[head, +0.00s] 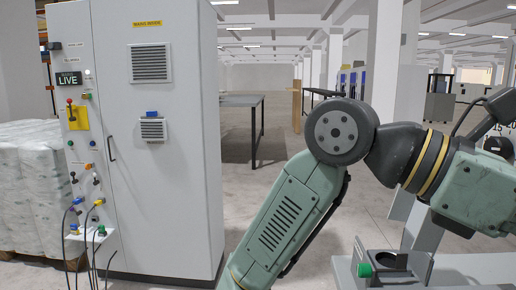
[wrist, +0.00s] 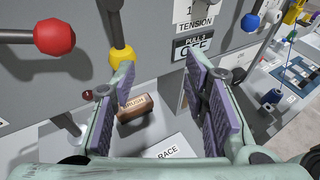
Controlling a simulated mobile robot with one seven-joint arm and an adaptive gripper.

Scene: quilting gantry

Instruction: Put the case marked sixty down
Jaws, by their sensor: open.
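My gripper (wrist: 163,92) is open in the wrist view, its two purple-padded fingers wide apart with nothing held between them. No case marked sixty can be made out in either view. Beyond and below the fingers, a brown block lettered like BRUSH (wrist: 134,107) lies in a pale recess, apart from the pads as far as I can tell. The head view shows my arm but not my gripper.
A grey panel carries a red-knobbed lever (wrist: 54,37), a yellow-knobbed lever (wrist: 122,57) and a TENSION sign (wrist: 194,20). A white label reading RACE (wrist: 167,150) lies below. The head view shows a tall cabinet (head: 190,200), wrapped bales (head: 30,190) and a dark table (head: 240,101).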

